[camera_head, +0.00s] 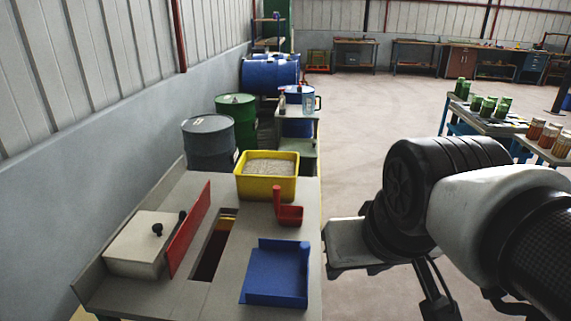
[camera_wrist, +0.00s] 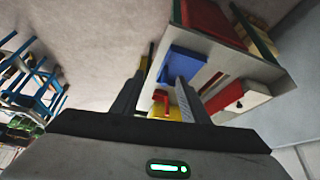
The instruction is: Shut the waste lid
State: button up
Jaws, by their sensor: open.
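The waste lid appears to be the thin red panel (camera_head: 189,230) standing steeply tilted along the left edge of a dark slot (camera_head: 212,248) in the bench top. The slot is uncovered. In the wrist view the red panel (camera_wrist: 225,98) shows beside the slot (camera_wrist: 211,82). My gripper (camera_wrist: 160,75) is open, with nothing between its fingers. It is to the right of the bench and apart from the panel; its fingers are hard to make out in the head view.
On the bench (camera_head: 145,280) are a cream box (camera_head: 140,255) with black knobs, a blue dustpan (camera_head: 275,283), a red scoop (camera_head: 290,214) and a yellow bin (camera_head: 266,187) of grey granules. Drums (camera_head: 208,145) stand behind. Open floor (camera_head: 365,130) lies to the right.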

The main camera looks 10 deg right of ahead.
aim_at(176, 251)
jog(key=j+z, duration=0.1)
jog(key=j, duration=0.6)
jog(key=k+j+z, duration=0.1)
jog(key=j, duration=0.6)
jog(key=i+j+z, duration=0.1)
jog(key=j, duration=0.55)
jog(key=i+j, duration=0.1)
jog(key=j, duration=0.55)
jog(key=z, duration=0.05)
